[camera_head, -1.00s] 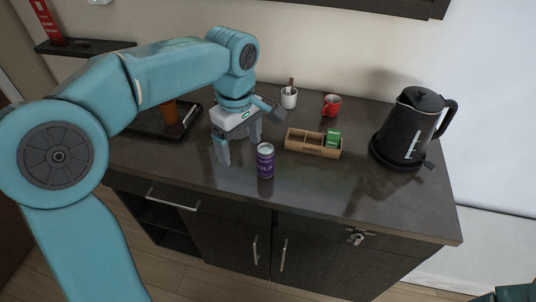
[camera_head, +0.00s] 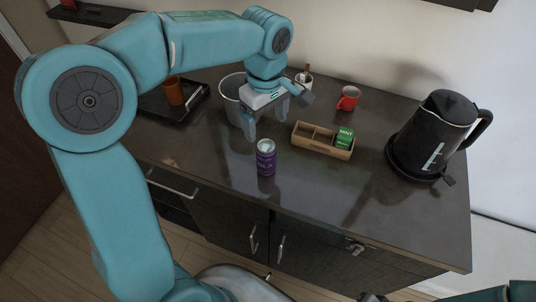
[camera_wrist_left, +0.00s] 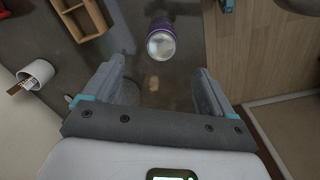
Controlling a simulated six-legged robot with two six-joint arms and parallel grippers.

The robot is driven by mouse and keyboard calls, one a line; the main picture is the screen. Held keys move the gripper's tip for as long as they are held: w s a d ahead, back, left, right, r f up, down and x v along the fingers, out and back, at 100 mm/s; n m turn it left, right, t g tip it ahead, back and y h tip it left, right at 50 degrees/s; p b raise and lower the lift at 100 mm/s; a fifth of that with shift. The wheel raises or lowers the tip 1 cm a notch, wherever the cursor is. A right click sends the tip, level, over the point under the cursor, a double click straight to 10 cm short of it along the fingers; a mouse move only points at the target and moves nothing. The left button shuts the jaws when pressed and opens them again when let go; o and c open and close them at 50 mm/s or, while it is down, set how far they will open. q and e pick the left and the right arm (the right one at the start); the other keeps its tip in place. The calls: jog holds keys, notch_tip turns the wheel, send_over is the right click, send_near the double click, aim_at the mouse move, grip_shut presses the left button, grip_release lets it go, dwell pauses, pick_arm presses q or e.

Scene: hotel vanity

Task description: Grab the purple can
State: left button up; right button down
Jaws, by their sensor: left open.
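The purple can (camera_head: 266,160) stands upright on the dark counter near its front edge, with a silver top. My left gripper (camera_head: 266,122) is open and empty, pointing down behind the can in the head view and apart from it. In the left wrist view the can (camera_wrist_left: 160,40) shows beyond the open fingers (camera_wrist_left: 158,82), roughly in line with the gap between them. Nothing is between the fingers. My right gripper does not show; only a teal piece of my right arm is at the bottom right corner.
A wooden divided box (camera_head: 310,142) with a green packet (camera_head: 345,137) is right of the gripper. A metal bin (camera_head: 231,95) stands close behind it.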

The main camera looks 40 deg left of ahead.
aim_at(265, 145)
pick_arm(q)
jog(key=f, duration=0.7)
jog(key=shift+w+d, duration=0.15)
jog(key=shift+w, duration=0.1)
jog(key=shift+s+f, duration=0.45)
jog(key=shift+s, duration=0.05)
jog(key=f, duration=0.1)
jog(key=f+p, duration=0.1)
jog(key=f, duration=0.2)
jog(key=shift+w+f, duration=0.25)
jog(key=shift+f, duration=0.15)
jog(key=shift+s, duration=0.25)
jog(key=shift+c, duration=0.7)
jog(key=shift+w, duration=0.2)
jog(key=c, duration=1)
jog(key=shift+s, duration=0.15)
jog(key=shift+c, duration=0.8)
jog(key=shift+r, duration=0.15)
